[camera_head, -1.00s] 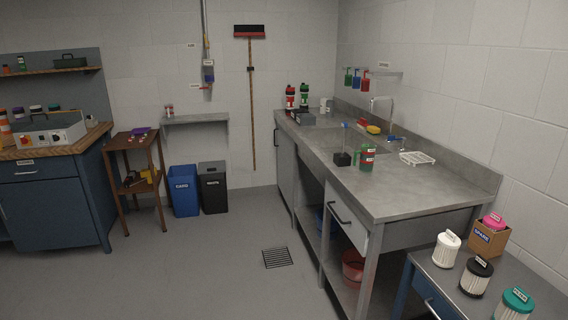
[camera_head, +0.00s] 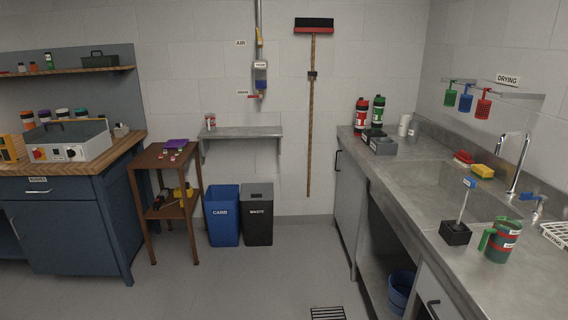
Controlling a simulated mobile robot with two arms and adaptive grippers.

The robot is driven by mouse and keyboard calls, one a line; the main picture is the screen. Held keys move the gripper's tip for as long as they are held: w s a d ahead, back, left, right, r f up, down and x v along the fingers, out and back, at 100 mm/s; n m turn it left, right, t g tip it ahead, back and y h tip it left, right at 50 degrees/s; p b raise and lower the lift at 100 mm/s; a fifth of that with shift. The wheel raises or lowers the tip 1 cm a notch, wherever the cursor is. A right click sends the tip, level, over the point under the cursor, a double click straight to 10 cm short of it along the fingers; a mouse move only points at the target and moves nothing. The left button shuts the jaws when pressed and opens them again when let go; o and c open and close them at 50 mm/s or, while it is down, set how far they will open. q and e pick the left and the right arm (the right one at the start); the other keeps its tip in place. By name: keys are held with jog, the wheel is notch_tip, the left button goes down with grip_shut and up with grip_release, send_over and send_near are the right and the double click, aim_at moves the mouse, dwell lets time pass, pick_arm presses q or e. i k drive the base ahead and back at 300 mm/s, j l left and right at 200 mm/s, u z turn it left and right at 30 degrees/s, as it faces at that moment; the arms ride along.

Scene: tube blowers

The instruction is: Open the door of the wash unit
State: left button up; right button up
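The wash unit is the long grey metal counter (camera_head: 400,178) with a sink basin along the right wall. Its grey door (camera_head: 347,205) is at the far end of its front and looks shut. A dark vertical handle (camera_head: 337,163) sits near the door's left, upper edge. The part of the unit beside the door, nearer to me, is open below. A drawer front (camera_head: 432,295) with a dark handle is partly cut off at the bottom edge. Neither of my grippers is in view.
A blue bin (camera_head: 222,217) and a dark waste bin (camera_head: 258,222) stand against the back wall, left of the unit. A floor drain (camera_head: 327,313) lies in front of it. A brown side table (camera_head: 165,158) and blue workbench (camera_head: 70,220) are left. The middle floor is clear.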

aim_at(350, 176)
jog(key=i, duration=1.8)
